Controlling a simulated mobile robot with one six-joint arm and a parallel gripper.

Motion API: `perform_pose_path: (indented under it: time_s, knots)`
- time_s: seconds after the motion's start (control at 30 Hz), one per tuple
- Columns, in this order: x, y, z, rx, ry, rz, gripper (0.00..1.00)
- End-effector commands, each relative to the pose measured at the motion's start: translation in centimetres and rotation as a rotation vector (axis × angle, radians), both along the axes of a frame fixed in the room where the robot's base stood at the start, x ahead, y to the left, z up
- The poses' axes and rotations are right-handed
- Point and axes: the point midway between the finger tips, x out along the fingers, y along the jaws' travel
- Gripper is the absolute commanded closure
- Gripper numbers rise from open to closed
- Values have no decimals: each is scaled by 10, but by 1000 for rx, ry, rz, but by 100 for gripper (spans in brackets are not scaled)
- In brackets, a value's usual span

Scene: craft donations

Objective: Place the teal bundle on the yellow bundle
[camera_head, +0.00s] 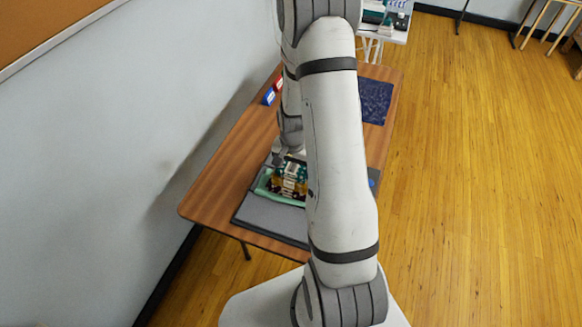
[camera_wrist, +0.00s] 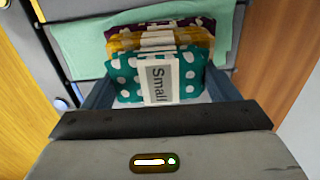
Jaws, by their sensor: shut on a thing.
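The teal bundle (camera_wrist: 122,84) has white dots and a white label reading "Small". My gripper (camera_wrist: 155,88) is shut on it, with one blue finger at each side. The yellow bundle (camera_wrist: 122,45) shows just beyond and under the teal one in the wrist view. In the head view the teal bundle (camera_head: 300,169) is above the yellow bundle (camera_head: 277,183). They look very close; I cannot tell whether the teal one rests on the yellow one. My arm partly hides them in the head view.
A dark purple bundle (camera_wrist: 205,23) lies beyond the yellow one, on a mint-green cloth (camera_wrist: 75,42). A grey mat (camera_head: 265,215) covers the near part of the wooden table (camera_head: 215,190). A dark blue patterned cloth (camera_head: 376,100) and red and blue items (camera_head: 270,95) are farther back.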

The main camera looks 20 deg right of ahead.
Motion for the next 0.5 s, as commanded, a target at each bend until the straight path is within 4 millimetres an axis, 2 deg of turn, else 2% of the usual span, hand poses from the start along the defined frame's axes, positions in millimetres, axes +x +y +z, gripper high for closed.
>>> perform_pose_path:
  time_s: [0.13, 0.17, 0.37, 0.5]
  knots:
    - [0, 0, -4, 0, 0, -1, 41]
    - [0, 0, -4, 0, 0, -1, 18]
    - [0, 0, -2, 0, 0, -1, 2]
    - [0, -1, -2, 0, 0, -1, 0]
